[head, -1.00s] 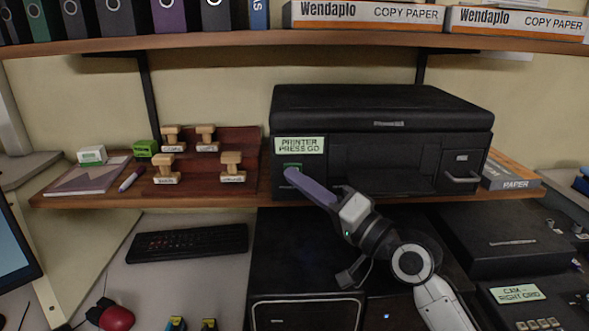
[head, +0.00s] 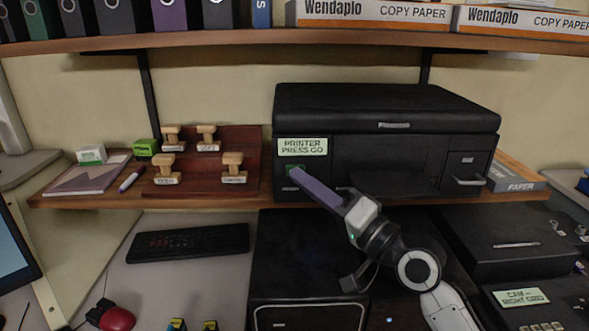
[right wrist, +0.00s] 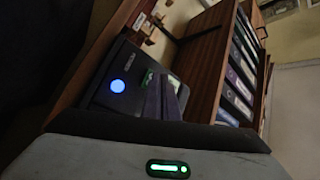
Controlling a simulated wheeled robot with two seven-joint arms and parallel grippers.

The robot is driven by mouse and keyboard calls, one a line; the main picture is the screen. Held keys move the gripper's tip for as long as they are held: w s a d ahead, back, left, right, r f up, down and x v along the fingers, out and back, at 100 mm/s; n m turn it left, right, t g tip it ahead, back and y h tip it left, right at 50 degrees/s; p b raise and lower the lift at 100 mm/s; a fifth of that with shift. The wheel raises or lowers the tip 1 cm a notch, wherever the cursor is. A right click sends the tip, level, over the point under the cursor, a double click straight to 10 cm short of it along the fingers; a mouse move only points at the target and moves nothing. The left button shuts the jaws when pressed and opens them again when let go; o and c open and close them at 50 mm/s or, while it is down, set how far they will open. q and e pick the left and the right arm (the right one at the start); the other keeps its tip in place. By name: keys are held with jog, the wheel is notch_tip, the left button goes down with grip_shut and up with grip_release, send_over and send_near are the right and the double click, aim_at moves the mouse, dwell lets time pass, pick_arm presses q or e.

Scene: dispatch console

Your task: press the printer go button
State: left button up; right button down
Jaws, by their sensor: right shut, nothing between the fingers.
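The black printer (head: 400,150) stands on the wooden shelf, with a pale label reading "PRINTER PRESS GO" (head: 303,147) on its front left. Just below the label is the green go button (head: 295,168). My right gripper (head: 296,174) is shut and empty, and its purple-grey fingertips overlap the button's lower edge. I cannot tell whether they touch it. In the right wrist view, the fingers (right wrist: 160,100) partly cover a green patch on the printer, and a round blue light (right wrist: 117,86) glows beside them. My left gripper is not in view.
Rubber stamps on a reddish-brown rack (head: 218,180) stand left of the printer. A paper pack (head: 517,177) lies at its right. Below are a keyboard (head: 188,243) and a black box (head: 305,265). Binders and copy paper boxes (head: 375,12) fill the upper shelf.

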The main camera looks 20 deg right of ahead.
jog(key=s, duration=0.1)
jog(key=s+a, duration=0.1)
jog(key=s+p, duration=0.1)
jog(key=s, duration=0.1)
jog(key=shift+s+a+f, duration=0.1)
jog(key=shift+a, duration=0.15)
jog(key=shift+f, duration=0.1)
dwell(0.3)
